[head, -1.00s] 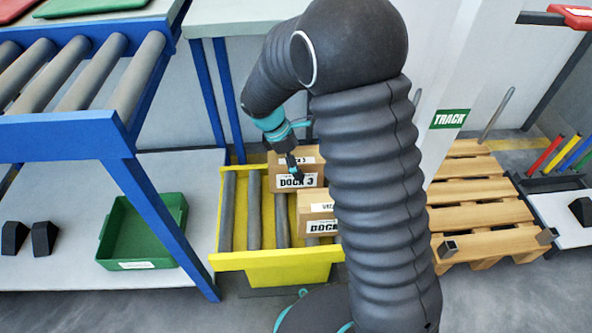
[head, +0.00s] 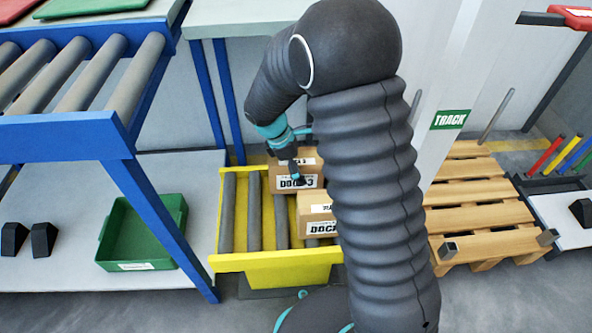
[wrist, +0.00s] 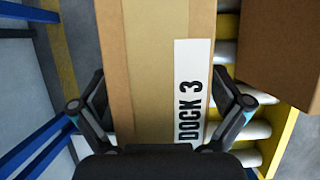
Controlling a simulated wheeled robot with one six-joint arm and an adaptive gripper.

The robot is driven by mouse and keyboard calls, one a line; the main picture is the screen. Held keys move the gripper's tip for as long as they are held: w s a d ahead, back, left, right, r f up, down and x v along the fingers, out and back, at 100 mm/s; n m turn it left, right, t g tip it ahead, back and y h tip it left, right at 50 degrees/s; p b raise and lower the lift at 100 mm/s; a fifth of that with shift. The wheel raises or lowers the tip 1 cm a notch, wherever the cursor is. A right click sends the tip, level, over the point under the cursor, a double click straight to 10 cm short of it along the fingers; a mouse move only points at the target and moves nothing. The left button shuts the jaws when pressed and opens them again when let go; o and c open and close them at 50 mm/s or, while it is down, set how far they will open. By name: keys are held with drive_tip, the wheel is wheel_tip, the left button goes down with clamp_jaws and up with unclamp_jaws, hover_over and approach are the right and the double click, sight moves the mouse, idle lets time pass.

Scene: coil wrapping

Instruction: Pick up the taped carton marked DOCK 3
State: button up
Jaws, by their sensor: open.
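A brown carton (head: 312,172) with a white DOCK 3 label sits at the back of the yellow roller bed, partly covered by my gripper (head: 297,172) in the head view. In the wrist view the same carton (wrist: 150,60) fills the middle, its DOCK 3 label along its right side. My gripper (wrist: 158,85) is open there, with one finger at each side of the carton. I cannot tell whether the fingers touch it. A second carton (head: 316,212) stands nearer in the head view, its DOCK marking cut off by my arm; a carton (wrist: 278,50) also shows at upper right in the wrist view.
The yellow roller bed (head: 270,262) has bare rollers on its left. A blue-framed roller conveyor (head: 70,130) and a green tray (head: 140,245) are at left. A wooden pallet (head: 480,205) and a post with a TRACK sign (head: 450,119) are at right.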

drive_tip(key=c, duration=1.6)
drive_tip(key=shift+c, duration=0.2)
